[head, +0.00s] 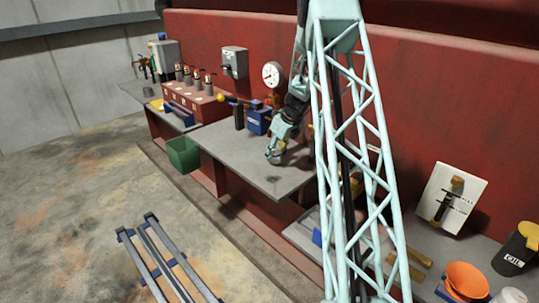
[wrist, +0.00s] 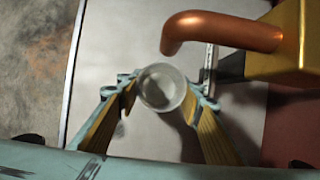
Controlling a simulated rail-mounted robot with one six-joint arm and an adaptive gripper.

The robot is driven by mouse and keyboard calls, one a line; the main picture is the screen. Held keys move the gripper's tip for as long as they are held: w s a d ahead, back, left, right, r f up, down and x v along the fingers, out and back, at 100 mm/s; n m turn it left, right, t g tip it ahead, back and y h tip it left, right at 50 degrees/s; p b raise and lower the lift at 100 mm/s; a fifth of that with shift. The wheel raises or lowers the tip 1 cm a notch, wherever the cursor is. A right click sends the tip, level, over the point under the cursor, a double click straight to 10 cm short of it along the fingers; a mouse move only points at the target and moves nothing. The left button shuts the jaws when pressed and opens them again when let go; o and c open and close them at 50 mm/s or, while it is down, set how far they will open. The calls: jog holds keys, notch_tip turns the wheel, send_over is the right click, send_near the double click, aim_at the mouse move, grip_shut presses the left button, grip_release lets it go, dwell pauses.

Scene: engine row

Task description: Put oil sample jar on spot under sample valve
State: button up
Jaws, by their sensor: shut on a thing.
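The oil sample jar (wrist: 162,88) is a clear, round, empty-looking vessel, seen from above in the wrist view. My gripper (wrist: 160,96) is shut on it, with one yellow-padded finger on each side. In the head view my gripper (head: 274,156) is low over the front part of the grey bench. The sample valve has a bent copper spout (wrist: 220,26) and a brass body (wrist: 300,35), just beyond and right of the jar in the wrist view. The spout's tip is close to the jar's rim in the picture. I cannot make out a marked spot under it.
The grey bench (head: 235,150) is mostly bare in front. A blue box (head: 258,121) stands at its back, and a round gauge (head: 272,74) is on the red wall. A green bin (head: 183,154) hangs at the front left. Oil containers (head: 515,250) stand far right.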

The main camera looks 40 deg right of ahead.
jog(key=shift+w, duration=0.1)
jog(key=shift+w+a, duration=0.1)
jog(key=shift+w, duration=1.4)
jog(key=shift+w+f, duration=0.15)
jog(key=shift+f, duration=0.15)
jog(key=shift+f+b, duration=0.4)
jog(key=shift+f, duration=0.05)
jog(key=shift+f, duration=0.15)
jog(key=o, duration=0.9)
jog(key=shift+c, duration=0.2)
jog(key=p+v, duration=0.2)
jog(key=v, duration=1)
jog(key=shift+a, duration=0.1)
